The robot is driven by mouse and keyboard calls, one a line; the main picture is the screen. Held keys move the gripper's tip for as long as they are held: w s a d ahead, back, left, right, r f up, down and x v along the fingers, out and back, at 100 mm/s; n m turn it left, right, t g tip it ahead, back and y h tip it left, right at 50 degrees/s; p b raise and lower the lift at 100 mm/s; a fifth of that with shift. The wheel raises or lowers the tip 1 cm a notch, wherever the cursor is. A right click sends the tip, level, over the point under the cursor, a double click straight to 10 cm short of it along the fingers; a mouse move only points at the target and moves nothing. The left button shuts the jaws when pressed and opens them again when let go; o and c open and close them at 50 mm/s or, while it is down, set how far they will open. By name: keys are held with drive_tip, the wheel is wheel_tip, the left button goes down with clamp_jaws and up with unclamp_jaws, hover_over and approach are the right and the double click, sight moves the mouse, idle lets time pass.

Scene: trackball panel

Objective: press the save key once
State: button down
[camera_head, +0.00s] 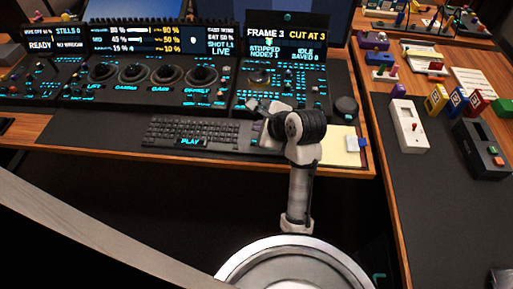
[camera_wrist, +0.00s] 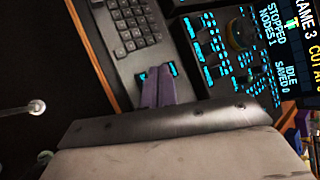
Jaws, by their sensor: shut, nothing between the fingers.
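My gripper (camera_wrist: 158,88) is shut and empty, its two fingers together in the wrist view. The fingertips overlap a cyan-lit key (camera_wrist: 143,76) beside the end of the keyboard (camera_wrist: 133,35); contact cannot be told. Its label is mostly hidden, so I cannot read whether it is the save key. In the head view my wrist hides the fingers. The trackball panel (camera_head: 305,90) has several cyan-lit keys, too small to read. Its screen (camera_head: 290,45) reads "FRAME 3", "CUT AT 3", "STOPPED", "NODES 1", "IDLE" and "SAVED 0".
The keyboard (camera_head: 195,130) has a lit PLAY key (camera_head: 190,142) at its front. A dial console (camera_head: 155,75) stands to the left. A dark round knob (camera_head: 346,106) and a yellow pad (camera_head: 337,150) are right of my wrist. The right-hand table (camera_head: 425,190) holds boxes and small blocks.

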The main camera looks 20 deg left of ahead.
wheel_tip(320, 180, down, 3)
drive_tip(key=shift+f+b, duration=0.2)
drive_tip(key=shift+b, duration=0.35)
drive_tip(key=shift+f, duration=0.1)
idle(1.6)
drive_tip(key=shift+f+p, duration=0.3)
drive_tip(key=shift+f, duration=0.05)
drive_tip(key=shift+f, duration=0.55)
idle(0.8)
drive_tip(key=shift+r, duration=0.15)
drive_tip(key=shift+r+p, duration=0.85)
drive_tip(key=shift+p, duration=0.6)
